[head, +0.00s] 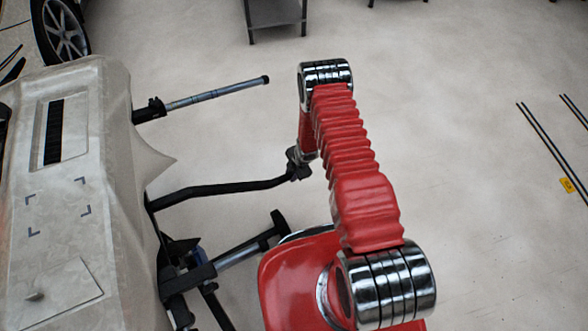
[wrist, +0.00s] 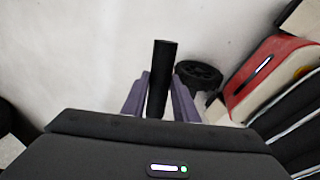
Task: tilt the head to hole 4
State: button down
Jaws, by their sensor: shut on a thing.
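A large pale grey panel (head: 105,215) with a dark slotted opening, corner marks and a square flap fills the left of the head view. A long bent black bar (head: 215,189) comes from its right side and ends at my gripper (head: 298,165), which is small and partly hidden by my red arm there. In the wrist view a black rod (wrist: 162,62) stands between the two purple fingers of my gripper (wrist: 160,92), which is shut on it. A black and grey jointed mount (head: 195,270) shows below the bar. I cannot make out any numbered holes.
A grey rod with a black clamp (head: 205,95) sticks out above the bar. A car wheel (head: 62,30) is at the top left and a grey metal stand (head: 275,18) at the top. Thin dark rods (head: 552,150) lie at the right. The floor between is clear.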

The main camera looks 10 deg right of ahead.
jog(key=shift+w+a+f, duration=0.1)
jog(key=shift+a+f, duration=0.15)
jog(key=shift+f, duration=0.25)
jog(key=c, duration=1.4)
grip_release()
jog(key=v, duration=1.3)
jog(key=shift+s+d+r, duration=0.2)
jog(key=shift+d+r, duration=0.05)
jog(key=shift+r, duration=0.05)
